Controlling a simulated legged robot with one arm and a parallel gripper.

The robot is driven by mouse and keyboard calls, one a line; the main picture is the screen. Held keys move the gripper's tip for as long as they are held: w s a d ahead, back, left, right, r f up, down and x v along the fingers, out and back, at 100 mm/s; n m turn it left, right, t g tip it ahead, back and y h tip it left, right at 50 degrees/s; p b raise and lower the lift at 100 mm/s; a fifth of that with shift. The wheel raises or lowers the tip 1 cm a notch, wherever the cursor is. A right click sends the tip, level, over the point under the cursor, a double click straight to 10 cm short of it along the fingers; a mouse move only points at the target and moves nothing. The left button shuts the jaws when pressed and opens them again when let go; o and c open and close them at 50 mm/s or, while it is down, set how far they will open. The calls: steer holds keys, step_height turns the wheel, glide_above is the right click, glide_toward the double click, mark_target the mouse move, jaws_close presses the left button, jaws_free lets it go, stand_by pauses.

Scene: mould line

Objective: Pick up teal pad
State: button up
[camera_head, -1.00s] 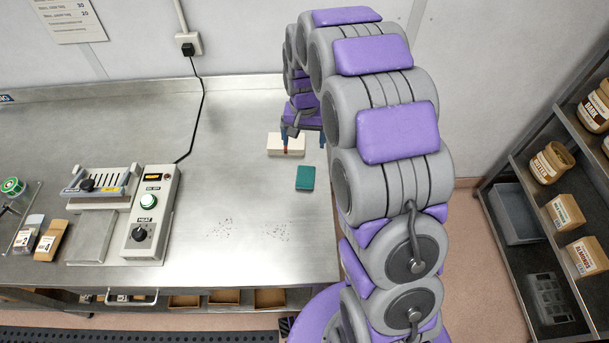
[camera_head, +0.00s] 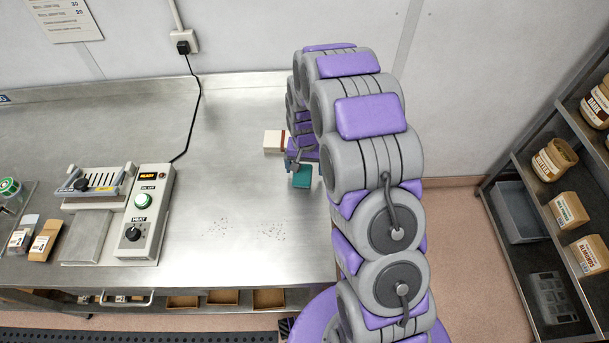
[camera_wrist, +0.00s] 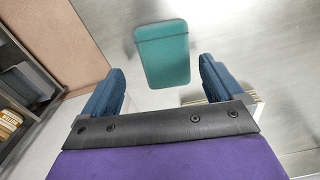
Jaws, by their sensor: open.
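The teal pad (camera_head: 302,178) lies on the steel bench near its right end. In the wrist view the teal pad (camera_wrist: 162,54) lies ahead of my gripper, roughly between the lines of its two fingers. My gripper (camera_head: 296,164) is over the bench just at the pad's far edge in the head view. In the wrist view my gripper (camera_wrist: 160,82) shows two blue fingers spread wide with nothing between them. Whether a finger touches the pad cannot be told.
A heat sealer with a control box (camera_head: 145,215) stands at the left. The bench middle is clear. A shelf (camera_head: 520,240) with jars and boxes stands at the right.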

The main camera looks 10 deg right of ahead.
mark_target(302, 175)
steer(key=shift+f, duration=0.8)
steer(key=shift+a+f, duration=0.25)
steer(key=shift+f, duration=0.1)
steer(key=shift+a, duration=0.5)
steer(key=shift+c, duration=0.2)
steer(key=shift+d, duration=0.6)
steer(key=c, duration=0.8)
steer(key=shift+a, duration=0.15)
steer(key=shift+c, duration=1.3)
steer(key=shift+a, duration=0.3)
